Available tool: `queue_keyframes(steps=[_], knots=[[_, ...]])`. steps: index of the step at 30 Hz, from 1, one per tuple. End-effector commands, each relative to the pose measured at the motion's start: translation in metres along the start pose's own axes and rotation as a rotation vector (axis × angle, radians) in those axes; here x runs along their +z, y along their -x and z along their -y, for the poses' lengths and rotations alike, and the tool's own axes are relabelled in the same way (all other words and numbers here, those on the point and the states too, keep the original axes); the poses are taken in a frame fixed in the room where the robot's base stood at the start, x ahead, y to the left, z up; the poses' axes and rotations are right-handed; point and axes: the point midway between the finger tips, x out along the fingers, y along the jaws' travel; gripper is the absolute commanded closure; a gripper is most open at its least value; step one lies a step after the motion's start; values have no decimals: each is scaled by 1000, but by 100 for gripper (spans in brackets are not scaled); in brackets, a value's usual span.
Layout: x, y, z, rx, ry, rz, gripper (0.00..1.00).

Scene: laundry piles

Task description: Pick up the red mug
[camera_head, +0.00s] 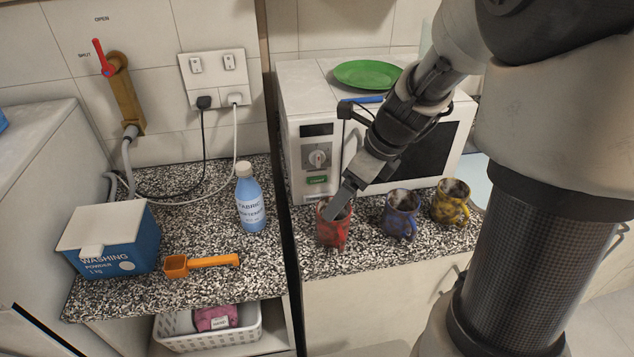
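The red mug (333,235) stands upright on the speckled counter in front of the microwave. It is the leftmost of three mugs in a row. My gripper (337,207) reaches down from the upper right, with its fingertips at the red mug's rim. The fingers overlap the mug's opening in the picture. I cannot tell whether they touch the mug, or whether they are parted or closed. The mug's handle is not clearly visible.
A blue-purple mug (401,214) and a yellow mug (450,202) stand to the right. The microwave (300,118) is close behind, with a green plate (367,74) on top. A blue bottle (249,200), washing powder box (113,240) and orange scoop (203,263) are on the left counter.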

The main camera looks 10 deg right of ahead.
Motion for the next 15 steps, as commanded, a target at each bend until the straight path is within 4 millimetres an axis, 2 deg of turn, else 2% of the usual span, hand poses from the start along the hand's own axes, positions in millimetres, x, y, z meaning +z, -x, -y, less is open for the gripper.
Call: queue_keyframes(steps=[1,3,10,15], knots=[[-1,-10,-1,3,1,-1,17],[-1,-17,-1,2,1,-1,17],[-3,-33,-2,2,1,-2,17],[-7,-60,-4,2,1,-2,17]])
